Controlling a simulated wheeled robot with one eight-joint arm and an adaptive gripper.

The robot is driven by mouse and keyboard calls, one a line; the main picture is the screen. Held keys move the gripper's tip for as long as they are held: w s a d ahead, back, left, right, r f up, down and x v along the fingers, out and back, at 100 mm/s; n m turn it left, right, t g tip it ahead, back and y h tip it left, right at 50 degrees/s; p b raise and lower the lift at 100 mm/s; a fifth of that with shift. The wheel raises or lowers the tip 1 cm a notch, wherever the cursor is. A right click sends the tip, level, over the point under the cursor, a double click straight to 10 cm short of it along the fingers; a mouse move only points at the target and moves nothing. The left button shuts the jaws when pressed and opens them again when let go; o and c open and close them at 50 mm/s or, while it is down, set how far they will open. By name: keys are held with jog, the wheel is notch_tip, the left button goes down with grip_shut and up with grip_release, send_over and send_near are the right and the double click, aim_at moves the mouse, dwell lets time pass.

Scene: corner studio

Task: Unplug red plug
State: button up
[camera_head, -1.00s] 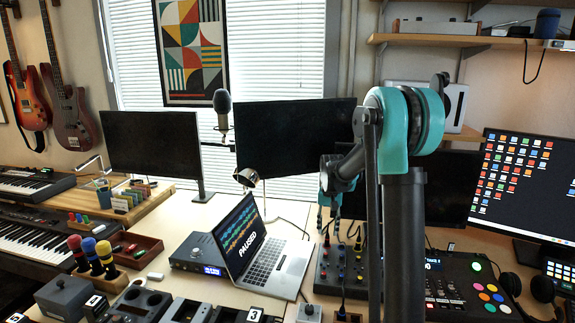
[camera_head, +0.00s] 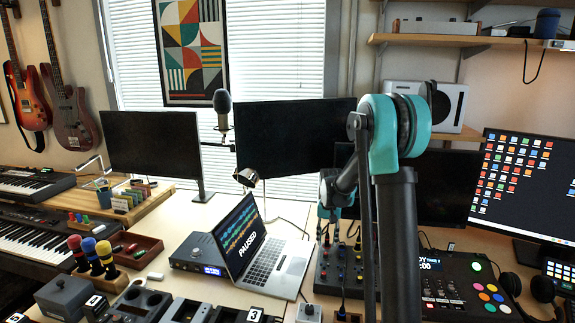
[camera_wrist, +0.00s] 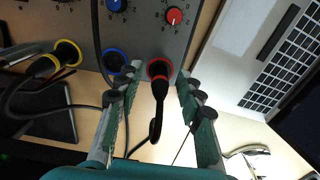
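The red plug (camera_wrist: 159,88), with a black cable trailing down from it, sits in a red-ringed socket (camera_wrist: 158,66) on the grey panel of a mixer, seen in the wrist view. My gripper (camera_wrist: 160,80) is open, with one green-padded finger on each side of the plug. A gap shows on both sides, so the fingers look apart from it. In the head view my gripper (camera_head: 328,208) is above the mixer (camera_head: 338,272); its fingertips and the red plug cannot be made out there.
A yellow plug (camera_wrist: 45,66) is by a yellow-ringed socket (camera_wrist: 69,52) to the left. A blue-ringed socket (camera_wrist: 115,58) lies close beside the left finger, with a black cable passing near it. A laptop (camera_head: 275,262) stands left of the mixer; a pad controller (camera_head: 462,288) stands right.

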dwell(0.5)
grip_shut()
jog(key=shift+r, duration=3)
